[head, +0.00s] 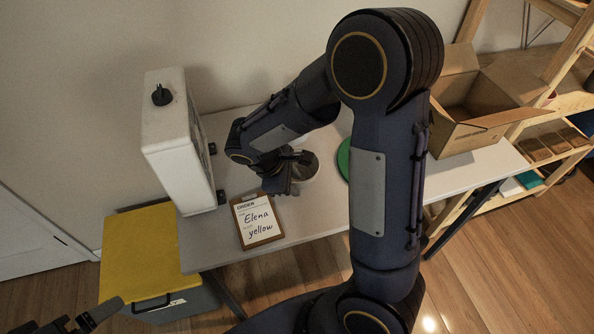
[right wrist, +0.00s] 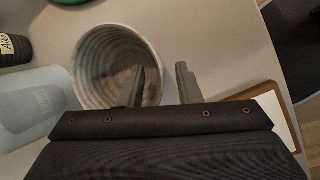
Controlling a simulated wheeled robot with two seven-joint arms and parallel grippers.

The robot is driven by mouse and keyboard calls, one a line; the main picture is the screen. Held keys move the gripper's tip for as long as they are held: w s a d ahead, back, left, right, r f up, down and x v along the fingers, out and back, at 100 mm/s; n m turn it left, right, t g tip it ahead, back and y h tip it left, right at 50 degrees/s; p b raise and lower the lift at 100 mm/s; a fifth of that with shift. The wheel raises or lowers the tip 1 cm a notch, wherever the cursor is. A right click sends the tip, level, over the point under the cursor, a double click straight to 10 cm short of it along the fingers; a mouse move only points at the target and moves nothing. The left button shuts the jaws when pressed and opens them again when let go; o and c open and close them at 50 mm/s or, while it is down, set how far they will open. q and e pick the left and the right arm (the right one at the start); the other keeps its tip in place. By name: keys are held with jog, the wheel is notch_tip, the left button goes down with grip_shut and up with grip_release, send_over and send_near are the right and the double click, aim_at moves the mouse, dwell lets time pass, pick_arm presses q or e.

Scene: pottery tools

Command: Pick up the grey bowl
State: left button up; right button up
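The grey bowl (right wrist: 88,62) shows in the right wrist view, seen from above, with ringed walls and a brownish patch inside. In the head view the bowl (head: 308,168) is partly hidden behind my right gripper (head: 288,180). In the right wrist view my right gripper (right wrist: 161,72) is open, its two fingers apart. The left-hand finger overlaps the inside of the bowl and the other is outside, right of its rim. I cannot tell whether either touches it. My left gripper (head: 78,321) is at the lower left of the head view, away from the table; its opening is unclear.
A clipboard (head: 257,220) reading "Elena yellow" lies near the table's front edge. A white boxy unit (head: 172,140) stands left. A translucent container (right wrist: 35,100) and a dark labelled cup (right wrist: 14,50) are near the bowl. A green disc (head: 344,160) and cardboard box (head: 470,105) are right.

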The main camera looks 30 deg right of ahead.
jog(key=shift+c, duration=0.4)
grip_shut()
jog(key=shift+r, duration=0.15)
